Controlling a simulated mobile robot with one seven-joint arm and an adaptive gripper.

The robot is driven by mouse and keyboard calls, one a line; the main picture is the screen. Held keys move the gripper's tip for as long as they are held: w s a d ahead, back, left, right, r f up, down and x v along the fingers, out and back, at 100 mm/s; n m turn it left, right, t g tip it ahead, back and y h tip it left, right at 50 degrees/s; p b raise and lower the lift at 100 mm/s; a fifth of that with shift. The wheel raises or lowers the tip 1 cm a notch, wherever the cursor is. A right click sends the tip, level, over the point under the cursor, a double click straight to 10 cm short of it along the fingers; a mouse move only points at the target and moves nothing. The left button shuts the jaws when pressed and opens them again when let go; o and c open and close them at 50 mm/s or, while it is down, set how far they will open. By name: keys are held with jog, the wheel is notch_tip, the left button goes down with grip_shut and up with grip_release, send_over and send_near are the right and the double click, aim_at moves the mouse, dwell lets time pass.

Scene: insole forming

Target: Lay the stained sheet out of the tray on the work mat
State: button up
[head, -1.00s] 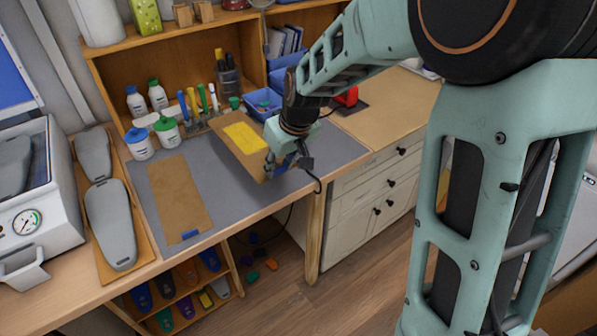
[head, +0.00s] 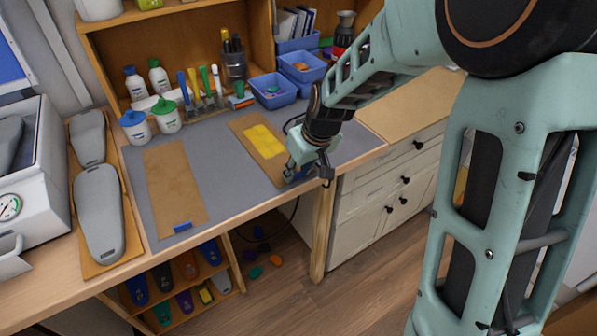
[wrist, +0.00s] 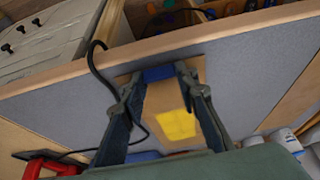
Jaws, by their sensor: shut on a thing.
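The stained sheet (head: 246,130) is a brown rectangle with a yellow patch. It lies flat on or just above the right part of the grey work mat (head: 219,169); I cannot tell whether it fully touches. My gripper (head: 292,176) is at its near end, by the blue tab. In the wrist view my gripper (wrist: 159,76) is shut on the sheet (wrist: 160,103) at the blue tab, with the yellow patch beyond the fingers. A second brown sheet (head: 174,187), without a yellow patch and with a blue tab, lies on the mat's left part. I cannot make out the tray.
White bottles, lidded jars (head: 135,127) and upright tools line the mat's back edge. Blue bins (head: 272,91) stand behind the held sheet. Grey insole forms (head: 98,212) lie on a board at left. A black cable (wrist: 97,72) loops near my gripper. Mat between the sheets is clear.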

jog(key=o, duration=0.9)
jog(key=shift+s+d+r, duration=0.1)
jog(key=shift+d+r, duration=0.05)
jog(key=shift+r, duration=0.4)
jog(key=v, duration=1.1)
jog(key=shift+s, duration=0.15)
